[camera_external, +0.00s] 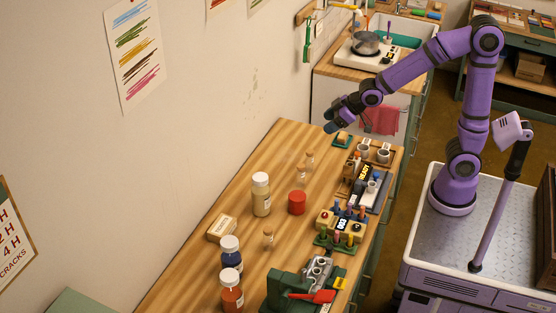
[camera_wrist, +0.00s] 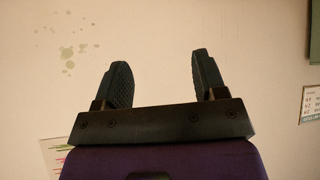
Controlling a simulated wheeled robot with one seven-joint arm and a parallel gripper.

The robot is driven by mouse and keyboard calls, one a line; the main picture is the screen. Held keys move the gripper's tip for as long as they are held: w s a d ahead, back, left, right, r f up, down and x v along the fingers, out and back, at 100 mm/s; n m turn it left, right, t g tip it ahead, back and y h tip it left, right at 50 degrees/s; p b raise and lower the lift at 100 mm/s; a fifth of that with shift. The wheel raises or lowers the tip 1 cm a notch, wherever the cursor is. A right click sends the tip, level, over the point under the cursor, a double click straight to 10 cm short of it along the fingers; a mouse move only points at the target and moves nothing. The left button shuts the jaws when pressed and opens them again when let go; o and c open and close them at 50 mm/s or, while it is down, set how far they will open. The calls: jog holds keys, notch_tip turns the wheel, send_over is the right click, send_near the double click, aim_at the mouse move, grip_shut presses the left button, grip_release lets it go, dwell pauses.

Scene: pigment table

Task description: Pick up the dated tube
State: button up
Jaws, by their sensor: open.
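No date can be read on any tube, so I cannot tell which is the dated one. Small tubes with coloured tops stand around a green rack or block (camera_external: 322,240) with a "003"-like display at the table's right edge. A small corked vial (camera_external: 268,239) stands alone mid-table, and two more (camera_external: 301,177) stand farther back. My gripper (camera_external: 331,127) is above the far end of the table, away from these. In the wrist view my gripper (camera_wrist: 160,68) is open and empty, its fingers spread against the bare wall.
On the wooden table (camera_external: 210,268) stand a cream bottle (camera_external: 261,197), a red pot (camera_external: 297,203), a blue bottle (camera_external: 231,256), an orange bottle (camera_external: 231,292), a small box (camera_external: 222,228) and a green device (camera_external: 282,288). A dark tray (camera_external: 377,205) with cups lies along the right edge.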

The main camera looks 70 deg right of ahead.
jog(key=w+a+f+n+y, duration=0.1)
jog(key=w+a+f, duration=0.5)
jog(key=n+y, duration=0.4)
jog(key=y, duration=0.2)
send_near(268, 232)
jog(key=shift+t, duration=0.4)
jog(key=w+f, duration=0.1)
jog(key=w+a+f, duration=0.1)
jog(key=f, duration=0.1)
jog(key=w+a+f, duration=0.1)
jog(key=shift+w+f, duration=0.2)
jog(key=shift+w, duration=0.1)
jog(key=shift+x, duration=2.5)
jog(key=c, duration=1)
jog(key=shift+r, duration=0.1)
jog(key=shift+r, duration=0.1)
notch_tip(268, 232, up, 10)
jog(key=shift+f, duration=0.1)
